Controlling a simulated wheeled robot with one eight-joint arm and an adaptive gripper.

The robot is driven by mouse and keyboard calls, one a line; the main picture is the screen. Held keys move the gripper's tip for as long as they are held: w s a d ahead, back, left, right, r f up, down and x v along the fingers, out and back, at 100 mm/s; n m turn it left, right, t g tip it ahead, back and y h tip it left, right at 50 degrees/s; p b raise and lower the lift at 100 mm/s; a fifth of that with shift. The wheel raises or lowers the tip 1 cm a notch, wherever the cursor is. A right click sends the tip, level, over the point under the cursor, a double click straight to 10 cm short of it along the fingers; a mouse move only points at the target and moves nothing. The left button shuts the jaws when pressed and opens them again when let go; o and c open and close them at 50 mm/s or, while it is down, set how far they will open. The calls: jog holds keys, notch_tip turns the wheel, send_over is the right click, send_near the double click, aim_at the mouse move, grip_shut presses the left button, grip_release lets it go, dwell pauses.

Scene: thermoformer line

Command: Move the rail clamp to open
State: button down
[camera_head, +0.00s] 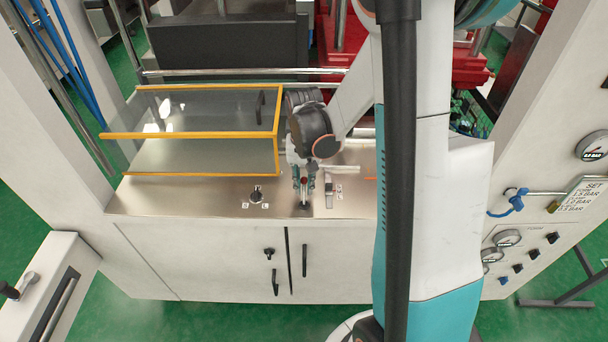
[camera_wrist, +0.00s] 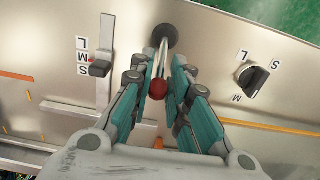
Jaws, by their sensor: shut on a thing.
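A lever with a red ball knob (camera_wrist: 157,88), a thin metal stem and a dark round base (camera_wrist: 165,38) stands on the steel deck. It appears to be the rail clamp, but no label for it is legible. My gripper (camera_wrist: 158,92) is shut on the red knob, with a teal-padded finger on each side. In the head view my gripper (camera_head: 304,184) points down at the deck, and the red knob (camera_head: 304,180) shows small between the fingers. The lever's base is visible just in front of the fingers.
A slider (camera_wrist: 100,68) marked S, M, L and a black rotary knob (camera_wrist: 254,77) marked L, S, M flank the lever closely. A clear guard with a yellow frame (camera_head: 190,136) stands at the left of the deck. Cabinet handles (camera_head: 304,260) are below.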

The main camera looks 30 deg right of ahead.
jog(key=shift+s+a+r, duration=0.4)
jog(key=shift+s+a, duration=0.05)
jog(key=shift+s, duration=0.3)
jog(key=shift+s+a+r, duration=0.25)
jog(key=shift+s+a, duration=0.4)
jog(key=shift+s, duration=0.3)
jog(key=shift+s+a+f, duration=0.1)
jog(key=shift+s+a, duration=0.5)
jog(key=shift+s, duration=0.2)
jog(key=shift+s+a+f+b, duration=0.35)
jog(key=shift+s+a, duration=0.25)
jog(key=shift+s, duration=0.25)
jog(key=shift+s+f, duration=0.1)
